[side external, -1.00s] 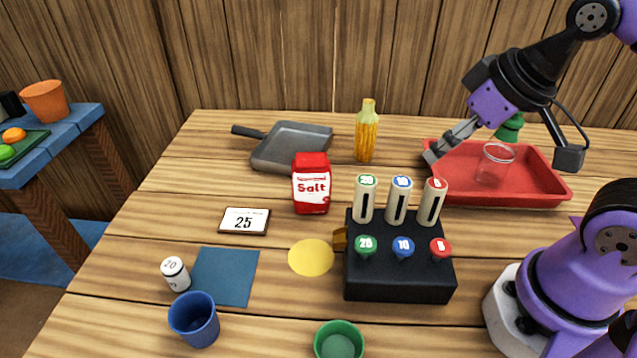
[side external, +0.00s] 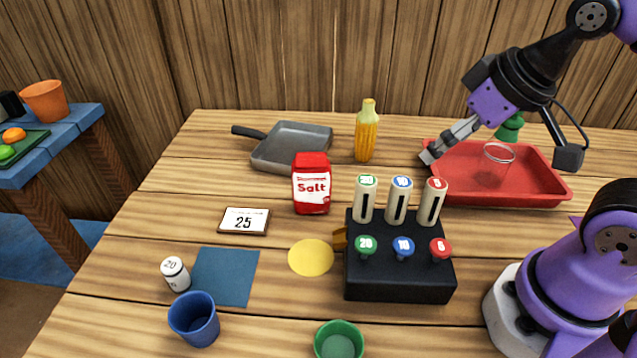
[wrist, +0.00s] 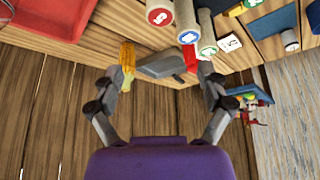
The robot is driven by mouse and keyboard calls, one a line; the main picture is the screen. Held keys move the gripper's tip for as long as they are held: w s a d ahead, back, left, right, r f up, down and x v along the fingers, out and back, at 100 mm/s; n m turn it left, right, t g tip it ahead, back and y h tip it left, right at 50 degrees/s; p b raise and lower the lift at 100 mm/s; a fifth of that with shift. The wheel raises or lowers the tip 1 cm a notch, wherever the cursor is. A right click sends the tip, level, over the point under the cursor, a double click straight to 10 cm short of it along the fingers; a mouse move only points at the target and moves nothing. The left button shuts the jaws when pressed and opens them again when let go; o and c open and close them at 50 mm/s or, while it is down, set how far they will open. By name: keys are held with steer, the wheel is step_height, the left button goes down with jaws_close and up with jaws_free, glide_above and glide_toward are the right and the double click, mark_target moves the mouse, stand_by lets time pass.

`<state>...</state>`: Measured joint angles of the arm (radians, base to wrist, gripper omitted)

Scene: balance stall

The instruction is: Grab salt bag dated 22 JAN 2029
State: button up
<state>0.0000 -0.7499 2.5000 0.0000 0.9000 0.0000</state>
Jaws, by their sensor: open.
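A red salt bag (side external: 312,185) with a white "Salt" label stands upright on the table, left of the black block. No date is readable on it. In the wrist view a red patch (wrist: 189,60), which appears to be the bag, shows near the right finger, partly hidden. My gripper (side external: 434,152) is in the air at the left end of the red tray, well right of the bag. In the wrist view my gripper (wrist: 160,72) has its fingers spread wide with nothing held between them.
A grey pan (side external: 291,147) and a yellow bottle (side external: 366,138) stand behind the bag. A black block (side external: 398,278) with several upright cylinders is to its right. A "25" card (side external: 244,221) and yellow disc (side external: 311,257) lie in front. The red tray (side external: 540,196) is at right.

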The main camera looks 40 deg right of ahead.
steer(key=w+a+r+n+g+y, duration=0.1)
steer(key=w+a+r+n, duration=0.1)
steer(key=w+a+n, duration=0.3)
steer(key=n+g+y, duration=0.2)
steer(key=n, duration=0.3)
glide_toward(315, 158)
steer(key=x, duration=0.5)
steer(key=shift+w+a+f, duration=0.15)
steer(key=shift+a+f, duration=0.05)
steer(key=shift+y, duration=0.3)
steer(key=x, duration=0.6)
steer(key=shift+d, duration=0.25)
jaws_close()
